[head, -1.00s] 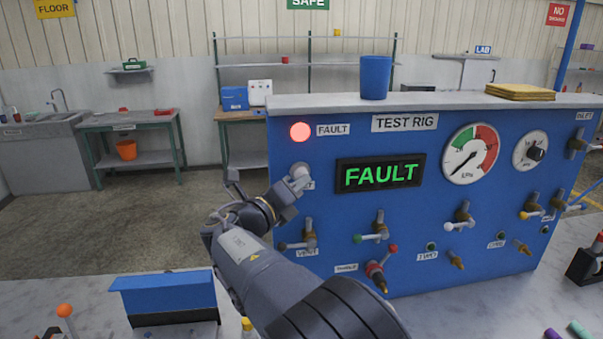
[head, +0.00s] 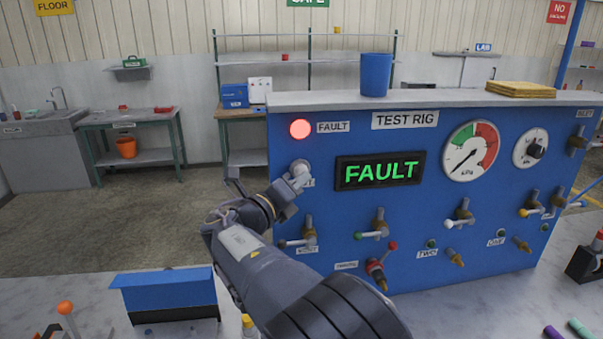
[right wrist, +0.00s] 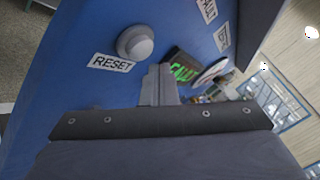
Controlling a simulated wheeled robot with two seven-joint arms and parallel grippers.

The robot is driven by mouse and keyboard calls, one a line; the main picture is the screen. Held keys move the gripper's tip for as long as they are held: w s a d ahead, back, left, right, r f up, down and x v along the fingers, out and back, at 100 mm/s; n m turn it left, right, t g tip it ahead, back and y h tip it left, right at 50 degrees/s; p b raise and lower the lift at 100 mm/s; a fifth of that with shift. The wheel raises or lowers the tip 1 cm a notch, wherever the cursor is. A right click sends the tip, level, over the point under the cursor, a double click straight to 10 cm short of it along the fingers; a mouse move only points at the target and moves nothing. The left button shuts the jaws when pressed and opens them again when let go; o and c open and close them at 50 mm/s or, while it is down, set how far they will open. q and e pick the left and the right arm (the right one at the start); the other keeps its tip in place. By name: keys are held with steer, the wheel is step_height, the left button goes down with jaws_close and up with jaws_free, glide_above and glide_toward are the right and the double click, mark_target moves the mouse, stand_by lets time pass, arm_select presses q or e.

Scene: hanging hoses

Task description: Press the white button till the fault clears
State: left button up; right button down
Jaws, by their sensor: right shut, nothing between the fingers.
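The white button (head: 300,167) sits on the blue test rig panel (head: 330,222), under the fault lamp. In the right wrist view the button (right wrist: 136,42) is round and pale, beside a RESET label (right wrist: 112,63). My right gripper (head: 297,182) is shut and empty, its tips close to the button in the head view. In the right wrist view the shut fingers (right wrist: 160,78) show just right of the button; I cannot tell whether they touch it. The fault lamp (head: 300,129) glows red, and the display (head: 380,172) reads FAULT in green. My left gripper is out of view.
Several valves, one at the panel's lower left (head: 308,236), stick out below the button and display. A blue cup (head: 376,75) and a yellow stack (head: 520,90) stand on the rig's top. A blue box-like object (head: 165,293) is on the bench at front left.

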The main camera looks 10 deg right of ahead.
stand_by(0.8)
steer(key=shift+w+p, duration=0.45)
steer(key=shift+p, duration=0.35)
steer(key=shift+w+p, duration=0.5)
steer(key=shift+p, duration=0.15)
stand_by(0.5)
steer(key=shift+s, duration=0.1)
stand_by(0.7)
steer(key=shift+s, duration=0.85)
steer(key=s, duration=0.5)
steer(key=shift+p, duration=0.3)
